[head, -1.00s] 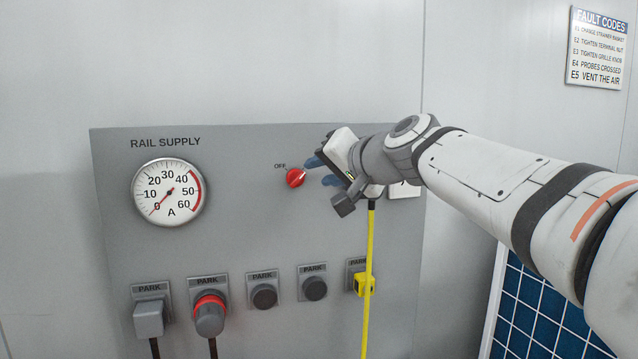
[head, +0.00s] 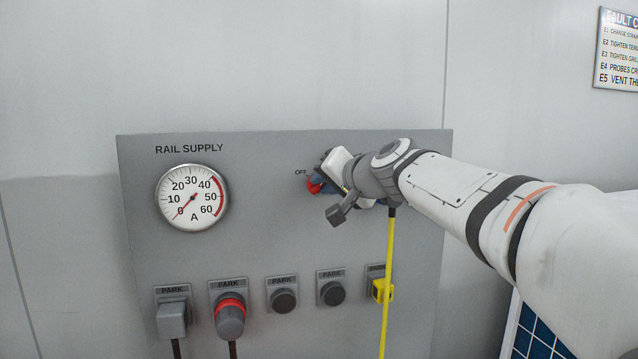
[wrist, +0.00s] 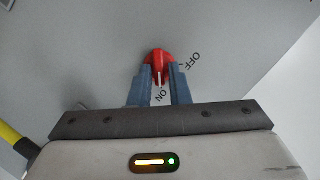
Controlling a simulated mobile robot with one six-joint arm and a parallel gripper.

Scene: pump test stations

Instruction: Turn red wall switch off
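The red wall switch (head: 313,186) is a round knob on the grey panel, right of the printed word OFF. In the wrist view the red switch (wrist: 158,55) lies at the fingertips, and its white mark points down toward the word ON, away from OFF at the right. My gripper (head: 322,178) is at the switch and hides much of it in the head view. In the wrist view the two blue-grey fingers of my gripper (wrist: 160,70) flank the knob, with a gap between them. Whether they press on it cannot be told.
A gauge (head: 192,197) reads near 0 on the panel (head: 260,235). Several PARK sockets line the bottom, some with plugs such as the red-ringed one (head: 230,318). A yellow cable (head: 388,270) hangs below my gripper. A blue solar panel (head: 535,335) stands lower right.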

